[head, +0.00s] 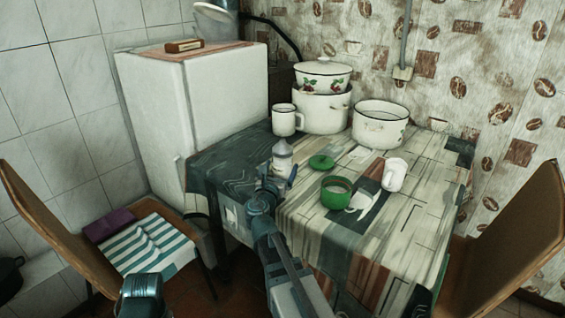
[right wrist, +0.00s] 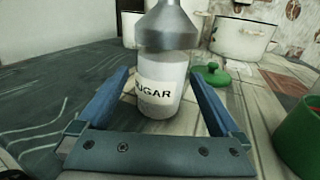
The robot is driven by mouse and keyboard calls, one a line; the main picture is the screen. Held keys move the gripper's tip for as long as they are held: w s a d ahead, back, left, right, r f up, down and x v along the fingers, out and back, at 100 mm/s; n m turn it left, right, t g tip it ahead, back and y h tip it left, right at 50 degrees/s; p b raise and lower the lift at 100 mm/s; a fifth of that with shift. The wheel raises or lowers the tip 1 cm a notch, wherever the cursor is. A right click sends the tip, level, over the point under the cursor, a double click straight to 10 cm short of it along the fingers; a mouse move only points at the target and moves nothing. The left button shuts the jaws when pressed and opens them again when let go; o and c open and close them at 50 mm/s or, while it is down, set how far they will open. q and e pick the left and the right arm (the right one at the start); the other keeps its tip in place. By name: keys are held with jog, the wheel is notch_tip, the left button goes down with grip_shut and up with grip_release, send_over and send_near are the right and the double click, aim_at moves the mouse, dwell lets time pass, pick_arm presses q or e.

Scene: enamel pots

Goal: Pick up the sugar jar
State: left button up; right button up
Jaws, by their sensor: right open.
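The sugar jar (head: 282,158) stands upright on the table, a pale jar with a grey tapered lid. My right gripper (head: 275,181) is open at the jar. In the right wrist view its blue fingers (right wrist: 158,78) lie one on each side of the jar, with a visible gap at either side. The jar's top rises above the fingers. My left gripper is not in view; only part of my left arm shows at the bottom.
The green lid (head: 321,162) and green pot (head: 336,191) lie right of the jar. A white mug (head: 284,121), large white pots (head: 320,112) (head: 380,125) and a second white mug (head: 394,175) share the table. Chairs flank it. The cloth left of the jar is clear.

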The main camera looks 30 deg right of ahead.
aim_at(285, 161)
jog(key=x, duration=0.5)
jog(key=shift+w+d+f, duration=0.1)
jog(key=shift+d+f, duration=0.05)
grip_shut()
dwell(0.4)
